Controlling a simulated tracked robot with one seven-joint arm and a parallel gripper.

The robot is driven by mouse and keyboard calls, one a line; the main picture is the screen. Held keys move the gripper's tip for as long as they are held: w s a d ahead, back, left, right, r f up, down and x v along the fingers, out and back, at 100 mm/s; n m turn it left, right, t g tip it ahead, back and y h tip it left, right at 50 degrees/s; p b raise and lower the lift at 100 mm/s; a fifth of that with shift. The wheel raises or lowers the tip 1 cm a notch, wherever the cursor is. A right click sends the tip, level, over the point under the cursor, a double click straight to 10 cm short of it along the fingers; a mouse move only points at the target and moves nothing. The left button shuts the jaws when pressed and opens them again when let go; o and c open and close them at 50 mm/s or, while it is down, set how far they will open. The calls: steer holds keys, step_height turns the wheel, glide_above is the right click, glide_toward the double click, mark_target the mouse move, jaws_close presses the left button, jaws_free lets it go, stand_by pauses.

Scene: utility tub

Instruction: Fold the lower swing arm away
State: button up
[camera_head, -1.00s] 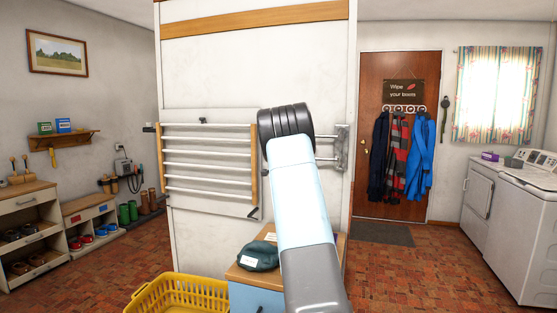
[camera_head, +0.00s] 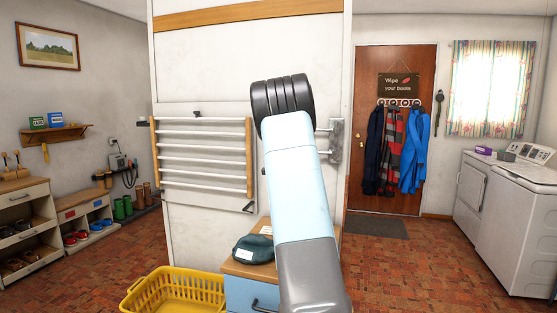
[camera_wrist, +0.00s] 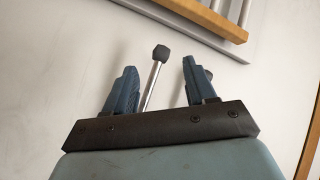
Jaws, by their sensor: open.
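A metal wall bracket (camera_head: 336,141) on the right of the white wall panel carries two thin swing arms, an upper one (camera_head: 323,129) and a lower one (camera_head: 325,153). In the wrist view, a shiny rod (camera_wrist: 152,86) with a black end cap (camera_wrist: 161,52) shows between the two blue fingers of my gripper (camera_wrist: 158,80). The fingers are open and apart from the rod. I cannot tell which rod is the lower one.
A wooden-sided drying rack (camera_head: 203,155) hangs left of my arm; its edge shows in the wrist view (camera_wrist: 205,18). Below stand a blue cabinet (camera_head: 240,293) with a green cap (camera_head: 254,249) and a yellow basket (camera_head: 175,292). The floor right of the cabinet is clear.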

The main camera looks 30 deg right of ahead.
steer(key=s+a, duration=0.1)
steer(key=s, duration=0.5)
steer(key=shift+a, duration=0.1)
